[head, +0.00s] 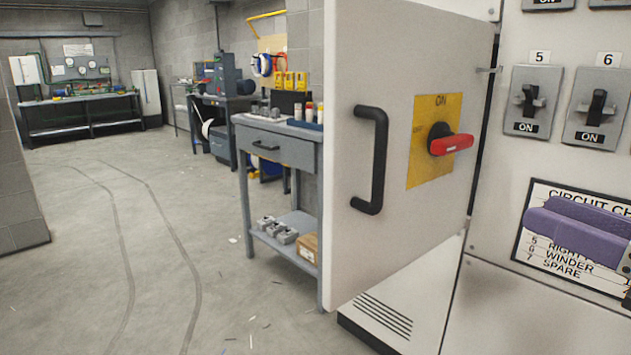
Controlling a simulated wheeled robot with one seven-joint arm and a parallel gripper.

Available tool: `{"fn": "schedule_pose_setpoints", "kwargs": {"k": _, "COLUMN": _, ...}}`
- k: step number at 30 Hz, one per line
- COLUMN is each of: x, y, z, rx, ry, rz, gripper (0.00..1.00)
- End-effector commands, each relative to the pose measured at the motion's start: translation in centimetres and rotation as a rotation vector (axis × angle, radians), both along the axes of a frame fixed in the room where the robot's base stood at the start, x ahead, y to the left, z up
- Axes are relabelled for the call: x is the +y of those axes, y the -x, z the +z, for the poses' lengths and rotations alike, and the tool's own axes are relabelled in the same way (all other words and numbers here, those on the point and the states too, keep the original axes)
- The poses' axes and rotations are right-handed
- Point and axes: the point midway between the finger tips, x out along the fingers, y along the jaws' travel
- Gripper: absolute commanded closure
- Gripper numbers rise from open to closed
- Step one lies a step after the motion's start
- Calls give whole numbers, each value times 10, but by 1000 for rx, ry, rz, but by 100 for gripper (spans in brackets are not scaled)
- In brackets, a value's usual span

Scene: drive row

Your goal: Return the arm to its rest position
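Part of my gripper (540,214) shows at the right edge of the head view, as purple finger-like pieces in front of the circuit chart (530,195). The fingers lie close together in this view, and I cannot tell whether there is a gap between them. Nothing is visibly held. The rest of my arm is mostly outside the picture.
A cabinet door (356,60) stands open left of my gripper, with a black handle (373,160) and a red rotary switch (450,144). Switches 5 (530,98) and 6 (597,106) are above. A workbench (282,150) stands behind the door.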

Motion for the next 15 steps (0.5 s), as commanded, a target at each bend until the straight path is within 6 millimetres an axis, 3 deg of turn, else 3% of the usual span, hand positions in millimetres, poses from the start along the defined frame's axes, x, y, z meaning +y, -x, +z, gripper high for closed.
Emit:
{"fn": "schedule_pose_setpoints", "kwargs": {"k": 8, "x": 2, "y": -20, "z": 20, "rx": -7, "ry": -231, "rz": -52, "gripper": 65}}
{"fn": "schedule_pose_setpoints", "kwargs": {"k": 15, "x": -4, "y": -47, "z": 37, "rx": 17, "ry": -591, "rz": -127, "gripper": 65}}
